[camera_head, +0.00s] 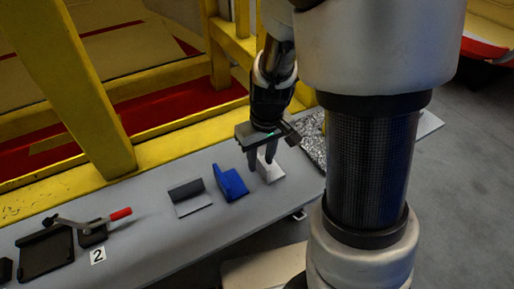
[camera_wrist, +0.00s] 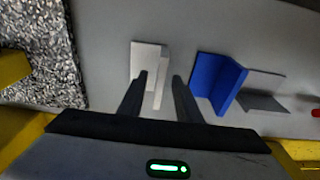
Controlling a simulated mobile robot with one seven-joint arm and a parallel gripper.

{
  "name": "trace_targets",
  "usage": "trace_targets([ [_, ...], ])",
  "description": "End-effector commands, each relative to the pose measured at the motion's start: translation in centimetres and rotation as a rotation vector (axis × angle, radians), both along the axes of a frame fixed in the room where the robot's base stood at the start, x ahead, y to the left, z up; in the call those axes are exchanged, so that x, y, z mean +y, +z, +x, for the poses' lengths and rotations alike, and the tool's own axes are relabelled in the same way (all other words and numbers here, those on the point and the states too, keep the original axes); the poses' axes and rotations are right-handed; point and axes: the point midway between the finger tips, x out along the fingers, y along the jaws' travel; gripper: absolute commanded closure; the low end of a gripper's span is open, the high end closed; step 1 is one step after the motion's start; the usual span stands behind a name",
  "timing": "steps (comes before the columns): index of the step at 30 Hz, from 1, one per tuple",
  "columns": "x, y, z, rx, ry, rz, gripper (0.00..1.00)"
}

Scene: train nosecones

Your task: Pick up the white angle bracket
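The white angle bracket (camera_head: 270,170) stands on the grey bench, right of the blue bracket, partly hidden by my gripper in the head view. In the wrist view the white bracket (camera_wrist: 148,62) lies ahead of and partly between my fingers, its upright plate (camera_wrist: 161,85) running between them. My gripper (camera_head: 262,166) points down at it with its fingers apart. In the wrist view my gripper (camera_wrist: 160,76) is open, with a gap between the fingers. I cannot tell whether either finger touches the bracket.
A blue angle bracket (camera_head: 231,184) and a grey one (camera_head: 189,197) stand to the left. A red-handled clamp (camera_head: 92,222) and a "2" label (camera_head: 98,256) are farther left. A crinkled silver sheet (camera_head: 314,140) lies to the right. Yellow frame posts (camera_head: 75,80) rise behind the bench.

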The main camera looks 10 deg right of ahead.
Motion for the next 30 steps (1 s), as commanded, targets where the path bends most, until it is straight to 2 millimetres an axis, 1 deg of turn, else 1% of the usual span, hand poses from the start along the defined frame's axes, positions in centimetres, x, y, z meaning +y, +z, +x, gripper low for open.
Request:
trace_targets([
  [1,0.0,-0.9,0.0,0.002,-0.001,0.001,0.69],
  [4,0.0,-1.6,0.2,-0.001,-0.001,0.001,0.69],
  [21,0.1,-2.0,0.2,-0.002,0.0,0.003,0.69],
  [23,0.1,-1.9,0.2,-0.002,0.0,0.003,0.77],
  [24,0.1,-1.9,0.2,-0.001,0.0,0.002,0.84],
  [27,0.1,-1.9,0.2,-0.001,0.0,0.002,1.0],
  [30,0.1,-1.9,0.2,-0.001,0.0,0.002,1.0],
])
